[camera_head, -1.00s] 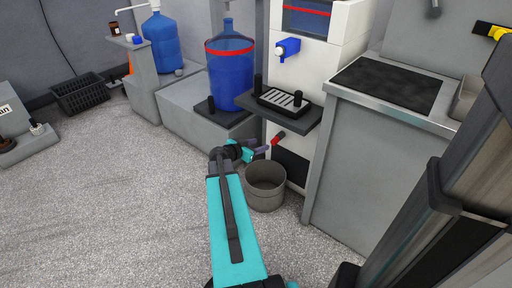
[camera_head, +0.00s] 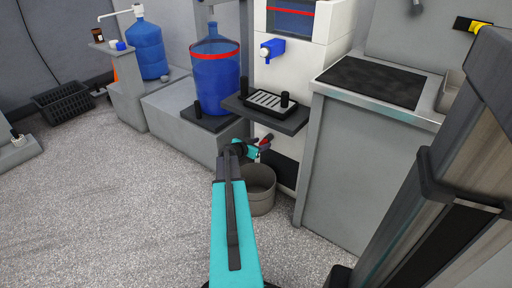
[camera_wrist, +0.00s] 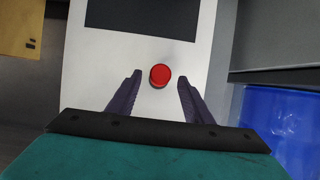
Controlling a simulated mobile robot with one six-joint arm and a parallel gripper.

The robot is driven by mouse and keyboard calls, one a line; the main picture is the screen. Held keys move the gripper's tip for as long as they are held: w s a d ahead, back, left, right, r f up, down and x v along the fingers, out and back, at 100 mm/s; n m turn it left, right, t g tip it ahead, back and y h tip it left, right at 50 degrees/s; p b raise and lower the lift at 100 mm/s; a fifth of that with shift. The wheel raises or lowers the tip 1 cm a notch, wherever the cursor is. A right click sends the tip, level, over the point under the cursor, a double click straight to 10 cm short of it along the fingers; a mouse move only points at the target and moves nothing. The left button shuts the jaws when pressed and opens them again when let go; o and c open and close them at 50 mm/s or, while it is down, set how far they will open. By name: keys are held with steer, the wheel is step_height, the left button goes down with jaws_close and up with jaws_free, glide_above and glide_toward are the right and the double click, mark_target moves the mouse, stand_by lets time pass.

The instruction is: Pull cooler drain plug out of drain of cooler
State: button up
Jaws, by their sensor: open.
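The cooler (camera_head: 279,138) is a white upright unit with a dark panel low on its front. Its red drain plug (camera_head: 267,140) sticks out low on the front, below the drip shelf. In the wrist view the round red plug (camera_wrist: 160,76) shows end-on against the white cooler face (camera_wrist: 125,65). My gripper (camera_wrist: 159,82) is open, with one dark finger on each side of the plug's line and clear gaps to both. Whether the fingertips reach as far as the plug is hard to tell. In the head view my gripper (camera_head: 258,147) is at the plug, partly hidden by my arm.
A grey bucket (camera_head: 262,190) stands on the floor below the plug. A drip shelf (camera_head: 290,122) juts out above my gripper. A grey counter (camera_head: 350,165) stands close on the right, and a blue water bottle (camera_head: 216,80) on the left.

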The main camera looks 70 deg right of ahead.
steer(key=shift+s+d+f, duration=0.15)
steer(key=shift+d+f, duration=0.05)
steer(key=shift+d, duration=0.3)
jaws_close()
steer(key=w+a+b, duration=0.1)
steer(key=a+b, duration=0.4)
steer(key=a, duration=0.1)
steer(key=shift+w+a, duration=0.35)
steer(key=shift+a, duration=0.05)
stand_by(2.0)
steer(key=shift+r, duration=0.2)
step_height(320, 180, up, 8)
steer(key=p, duration=0.1)
steer(key=shift+f+p, duration=0.15)
steer(key=shift+p, duration=0.25)
stand_by(1.4)
stand_by(0.5)
